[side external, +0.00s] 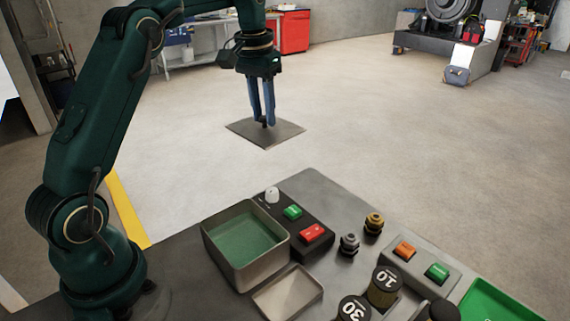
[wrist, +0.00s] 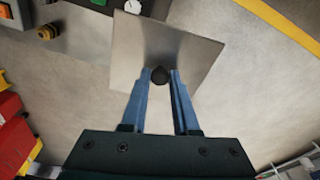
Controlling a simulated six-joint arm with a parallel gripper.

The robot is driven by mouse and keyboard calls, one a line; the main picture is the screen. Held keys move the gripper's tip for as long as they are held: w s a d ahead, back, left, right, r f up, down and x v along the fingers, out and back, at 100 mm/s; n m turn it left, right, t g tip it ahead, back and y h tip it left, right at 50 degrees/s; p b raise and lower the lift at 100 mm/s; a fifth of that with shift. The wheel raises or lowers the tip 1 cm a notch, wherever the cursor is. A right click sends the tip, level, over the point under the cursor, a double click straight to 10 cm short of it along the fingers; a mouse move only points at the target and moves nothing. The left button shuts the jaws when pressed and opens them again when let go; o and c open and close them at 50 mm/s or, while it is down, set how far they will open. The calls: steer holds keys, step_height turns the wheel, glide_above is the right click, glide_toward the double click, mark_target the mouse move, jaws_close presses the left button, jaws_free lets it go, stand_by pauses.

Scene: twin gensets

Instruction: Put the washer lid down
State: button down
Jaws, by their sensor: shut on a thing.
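The washer lid (side external: 284,133) is a flat square metal plate with a small dark knob at its centre. My gripper (side external: 264,121) is shut on that knob and points down. The lid hangs level in the air beyond the far edge of the workbench. In the wrist view the lid (wrist: 190,58) lies past my fingertips (wrist: 160,78), with the round black knob between the blue fingers. The open washer (side external: 212,243), a square metal box with a green inside, stands on the bench close to my arm's base.
A shallow square metal piece (side external: 287,292) lies beside the washer's near side. A switch panel with a red button (side external: 311,233), metal fittings (side external: 349,244), black-topped weights (side external: 384,286), a button box (side external: 420,262) and a green tray (side external: 492,302) crowd the bench to the right.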

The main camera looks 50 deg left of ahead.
mark_target(279, 130)
steer(key=shift+m, duration=0.4)
steer(key=f, duration=0.1)
steer(key=w+d+f, duration=0.1)
steer(key=d+f, duration=0.1)
steer(key=shift+w+f, duration=0.15)
steer(key=shift+w, duration=0.15)
steer(key=shift+d+f, duration=0.4)
steer(key=shift+f, duration=0.05)
steer(key=w+d+f, duration=0.1)
steer(key=d+f, duration=0.1)
steer(key=d, duration=0.1)
steer(key=w+d+f, duration=0.2)
steer(key=d, duration=0.1)
steer(key=w+d+f, duration=0.2)
steer(key=d+f, duration=0.1)
steer(key=d, duration=0.1)
steer(key=shift+w+d, duration=0.1)
steer(key=shift+w, duration=0.05)
steer(key=shift+f, duration=1.95)
steer(key=shift+f, duration=0.15)
steer(key=c, duration=0.7)
jaws_free()
